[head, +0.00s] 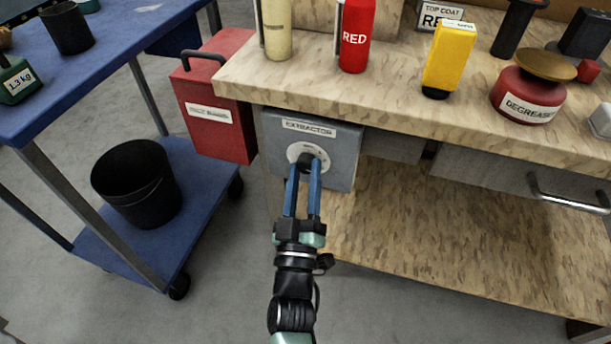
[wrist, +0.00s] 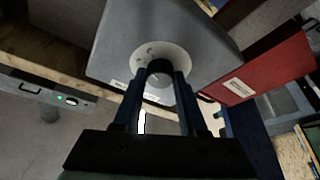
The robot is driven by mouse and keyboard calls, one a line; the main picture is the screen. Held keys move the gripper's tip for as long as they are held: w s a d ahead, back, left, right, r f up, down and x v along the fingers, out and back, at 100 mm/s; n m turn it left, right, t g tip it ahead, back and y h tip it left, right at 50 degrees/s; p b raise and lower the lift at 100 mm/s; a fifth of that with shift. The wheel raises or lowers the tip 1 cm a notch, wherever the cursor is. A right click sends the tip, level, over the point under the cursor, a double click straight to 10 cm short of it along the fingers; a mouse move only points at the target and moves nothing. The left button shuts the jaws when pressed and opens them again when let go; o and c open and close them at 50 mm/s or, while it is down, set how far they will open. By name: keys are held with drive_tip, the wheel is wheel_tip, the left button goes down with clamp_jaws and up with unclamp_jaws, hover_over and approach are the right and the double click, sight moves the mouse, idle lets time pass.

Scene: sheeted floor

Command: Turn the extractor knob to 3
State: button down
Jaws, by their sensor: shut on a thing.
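The extractor box (head: 343,155) is grey with an "EXTRACTOR" label and hangs under the front edge of the workbench. On its face is a pale round dial (head: 294,153) with a black knob (head: 307,161) at its middle. My gripper (head: 305,170) reaches up to the dial, its two blue fingers closed on the knob's sides. In the wrist view the knob (wrist: 159,68) sits between the fingertips, in front of the white dial plate (wrist: 144,50). The dial's numbers and the knob's pointer are too small or hidden to read.
A red metal cabinet (head: 222,125) stands close left of the extractor box. A blue cart (head: 190,215) with a black bin (head: 137,185) is further left. Above, the workbench (head: 300,85) holds bottles and a red degreaser can (head: 527,98). A lower shelf (head: 440,240) lies to the right.

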drive_tip(key=shift+a+m+h+p, duration=0.1)
drive_tip(key=shift+m+h+p, duration=0.35)
drive_tip(key=shift+m, duration=0.75)
drive_tip(key=shift+h, duration=0.35)
drive_tip(key=shift+c, duration=2.2)
unclamp_jaws()
drive_tip(key=p+v, duration=0.1)
drive_tip(key=v, duration=1.2)
drive_tip(key=shift+f, duration=0.15)
drive_tip(key=shift+w, duration=0.15)
